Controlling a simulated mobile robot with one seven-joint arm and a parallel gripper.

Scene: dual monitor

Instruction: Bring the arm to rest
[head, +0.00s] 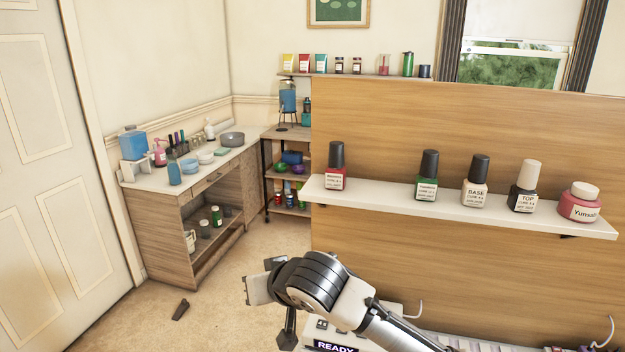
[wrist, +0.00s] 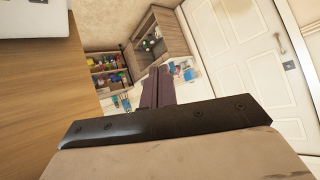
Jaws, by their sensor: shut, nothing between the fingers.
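My arm reaches in from the bottom of the head view, its thick grey and black wrist joint (head: 322,280) in front of the wooden panel and below the white shelf. In the wrist view my gripper (wrist: 155,75) shows as two dark fingers pressed together with nothing between them. It points out over open room, towards the corner with the cabinets and the door, and touches nothing that I can see. In the head view the fingertips cannot be made out clearly.
A white shelf (head: 450,207) with several nail polish bottles is fixed to the wooden panel (head: 390,130). A machine reading READY (head: 335,347) sits below my arm. A cluttered wooden counter (head: 190,187) and a door (head: 50,150) stand left. A dark wedge (head: 180,309) lies on open floor.

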